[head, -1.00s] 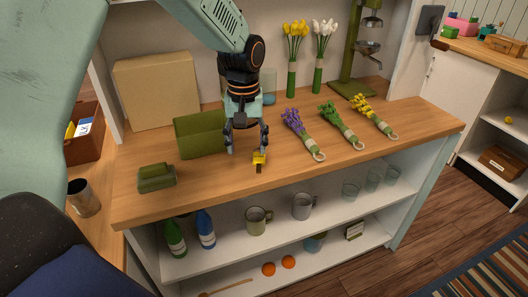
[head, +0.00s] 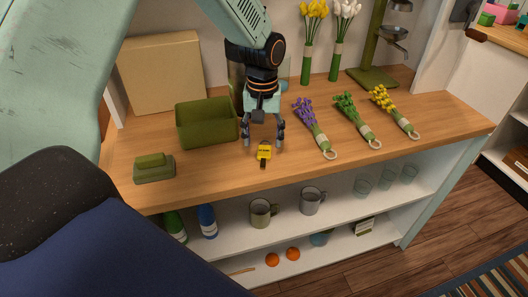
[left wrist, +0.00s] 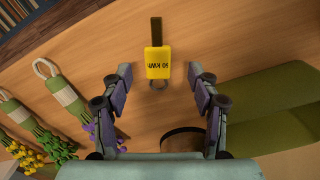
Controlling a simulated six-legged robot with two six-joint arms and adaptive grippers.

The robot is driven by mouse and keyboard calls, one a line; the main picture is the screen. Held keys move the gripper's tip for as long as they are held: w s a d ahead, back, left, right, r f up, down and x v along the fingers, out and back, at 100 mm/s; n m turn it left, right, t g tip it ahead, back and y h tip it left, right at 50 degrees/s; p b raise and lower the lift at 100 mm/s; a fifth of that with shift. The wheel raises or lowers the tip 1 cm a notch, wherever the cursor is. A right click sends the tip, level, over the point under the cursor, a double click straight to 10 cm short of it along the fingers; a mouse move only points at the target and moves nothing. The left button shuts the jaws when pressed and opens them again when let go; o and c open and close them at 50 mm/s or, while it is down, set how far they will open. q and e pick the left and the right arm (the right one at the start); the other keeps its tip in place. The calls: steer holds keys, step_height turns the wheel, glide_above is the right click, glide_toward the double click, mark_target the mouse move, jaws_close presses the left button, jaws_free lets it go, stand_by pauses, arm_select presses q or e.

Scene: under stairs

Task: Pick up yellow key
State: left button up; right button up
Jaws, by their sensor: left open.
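The yellow key (head: 264,152) lies on the wooden counter in the head view, near its front edge. It has a yellow tag-like body and a dark strip at one end. In the left wrist view the yellow key (left wrist: 158,62) shows dark lettering and a small ring, just beyond the fingertips and roughly centred between them. My left gripper (head: 263,145) points down at the counter, open and empty, with its fingers just behind the key. In the left wrist view the fingers of my left gripper (left wrist: 159,74) are spread apart. My right gripper is not in view.
A green open box (head: 207,138) stands left of my left gripper, with a small green block-like object (head: 154,169) further left. Purple (head: 314,128), green (head: 357,119) and yellow (head: 394,111) flower bundles lie to the right.

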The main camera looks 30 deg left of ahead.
mark_target(264, 153)
arm_select(q)
step_height(264, 153, down, 3)
steer(key=shift+s+d+r, duration=0.1)
steer(key=shift+s+r, duration=0.05)
steer(key=shift+r, duration=0.05)
steer(key=shift+w+d+f, duration=0.2)
steer(key=shift+f, duration=0.25)
steer(key=shift+a, duration=0.25)
steer(key=shift+c, duration=0.5)
steer(key=shift+s, duration=0.1)
steer(key=shift+c, duration=0.7)
steer(key=shift+d, duration=0.25)
steer(key=c, duration=0.4)
steer(key=shift+a, duration=0.15)
steer(key=c, duration=0.6)
steer(key=shift+r, duration=0.1)
step_height(264, 153, up, 10)
steer(key=shift+p, duration=0.3)
